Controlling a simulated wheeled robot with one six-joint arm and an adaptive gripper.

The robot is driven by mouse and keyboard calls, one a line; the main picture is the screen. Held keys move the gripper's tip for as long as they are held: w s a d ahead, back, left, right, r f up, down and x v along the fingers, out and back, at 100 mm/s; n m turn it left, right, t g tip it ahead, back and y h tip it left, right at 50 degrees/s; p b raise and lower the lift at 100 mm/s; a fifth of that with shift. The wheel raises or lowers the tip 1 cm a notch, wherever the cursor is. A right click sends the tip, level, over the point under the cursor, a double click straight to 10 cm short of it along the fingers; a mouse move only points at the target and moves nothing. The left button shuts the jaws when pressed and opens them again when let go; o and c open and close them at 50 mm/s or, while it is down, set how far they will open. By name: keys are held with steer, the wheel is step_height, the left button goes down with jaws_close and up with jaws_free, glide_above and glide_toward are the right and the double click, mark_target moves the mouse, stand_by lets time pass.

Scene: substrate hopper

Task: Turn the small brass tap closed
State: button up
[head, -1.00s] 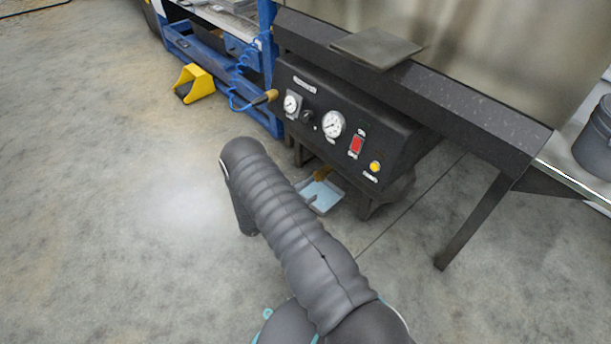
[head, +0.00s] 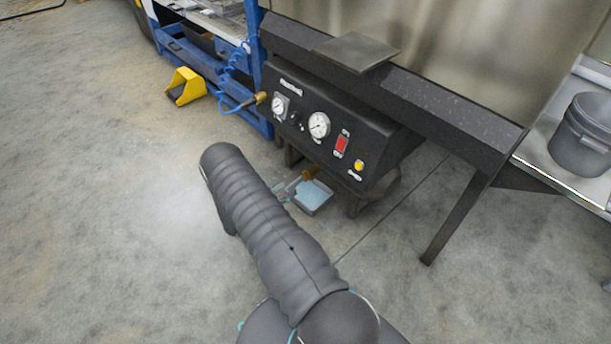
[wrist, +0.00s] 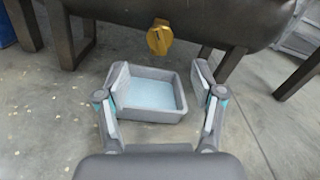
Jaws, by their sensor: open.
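The small brass tap (wrist: 159,37) hangs under the dark hopper body, at the top middle of the wrist view. Its flat handle faces me. In the head view the tap (head: 309,173) is a small brass spot below the control panel. My gripper (wrist: 160,76) is open and empty, its two fingers spread left and right, with the tap beyond and between them. They do not touch the tap. In the head view my arm hides most of the gripper; a bit of it (head: 282,191) shows left of the tray.
A grey tray (wrist: 149,116) with a pale blue inside sits on the floor under the tap. Dark legs (wrist: 75,38) of the hopper stand either side. The black control panel (head: 325,128) has gauges and a red switch. A grey bucket (head: 578,150) stands right. Open floor lies left.

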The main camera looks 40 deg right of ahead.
mark_target(306, 175)
steer(key=d, duration=1)
steer(key=shift+w+d, duration=0.2)
steer(key=shift+w, duration=0.2)
steer(key=c, duration=1.1)
steer(key=shift+d, duration=0.1)
steer(key=shift+c, duration=0.3)
